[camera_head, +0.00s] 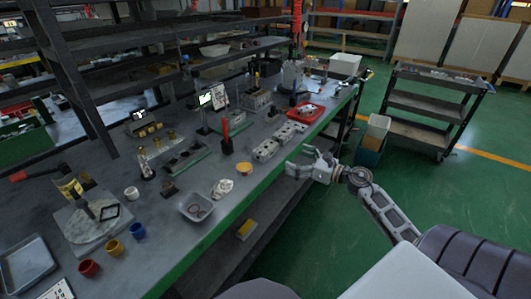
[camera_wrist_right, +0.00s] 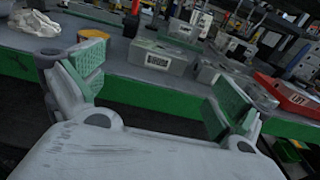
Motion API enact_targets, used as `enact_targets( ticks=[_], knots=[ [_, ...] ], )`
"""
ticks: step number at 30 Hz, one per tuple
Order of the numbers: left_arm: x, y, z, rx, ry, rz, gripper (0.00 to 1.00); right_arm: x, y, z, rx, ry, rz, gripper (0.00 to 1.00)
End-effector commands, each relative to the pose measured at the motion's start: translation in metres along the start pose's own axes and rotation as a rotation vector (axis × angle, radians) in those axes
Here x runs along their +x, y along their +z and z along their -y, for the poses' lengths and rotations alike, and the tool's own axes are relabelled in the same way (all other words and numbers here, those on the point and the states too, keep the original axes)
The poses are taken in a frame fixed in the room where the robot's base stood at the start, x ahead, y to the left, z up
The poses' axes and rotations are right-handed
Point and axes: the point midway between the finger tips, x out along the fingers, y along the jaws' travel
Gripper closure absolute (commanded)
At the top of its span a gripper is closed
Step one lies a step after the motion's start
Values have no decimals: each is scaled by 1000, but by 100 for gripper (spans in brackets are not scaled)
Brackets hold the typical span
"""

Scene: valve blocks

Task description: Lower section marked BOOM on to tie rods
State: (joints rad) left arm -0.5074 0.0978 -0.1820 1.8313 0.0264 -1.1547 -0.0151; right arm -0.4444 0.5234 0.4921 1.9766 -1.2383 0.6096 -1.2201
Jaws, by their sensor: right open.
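My right gripper (camera_head: 299,159) is open and empty, just off the front edge of the bench. Its two green-padded fingers stand wide apart in the right wrist view (camera_wrist_right: 156,78). Beyond the fingers, a grey block section (camera_wrist_right: 160,58) lies on the bench; its small white label seems to read BOOM. It is the near block of a row in the head view (camera_head: 265,150). Another grey section (camera_head: 285,133) lies beside it. A grey block assembly (camera_head: 257,98) stands farther back, with thin upright shapes above it; I cannot tell whether these are the tie rods. My left gripper is not in view.
A red tray (camera_head: 306,113) lies beyond the blocks; its label in the right wrist view (camera_wrist_right: 297,98) seems to read LIFT. A yellow cup (camera_head: 244,168), a grey bin (camera_head: 196,207) and a red-topped upright tool (camera_head: 226,135) stand nearby.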

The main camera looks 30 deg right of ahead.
Motion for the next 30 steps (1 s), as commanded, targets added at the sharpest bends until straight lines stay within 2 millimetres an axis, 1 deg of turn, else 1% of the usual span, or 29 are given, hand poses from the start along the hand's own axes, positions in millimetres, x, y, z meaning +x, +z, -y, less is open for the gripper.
enact_targets(
  ticks=[5, 10, 30],
  knots=[
    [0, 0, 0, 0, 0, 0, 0, 2, 0, 0, 1, 0, 1, 0],
    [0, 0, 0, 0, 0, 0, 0, 10, 0, 0, 1, 0, 1, 0],
    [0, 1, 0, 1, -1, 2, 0, 67, 0, 0, 3, -1, 2, 0]
  ],
)
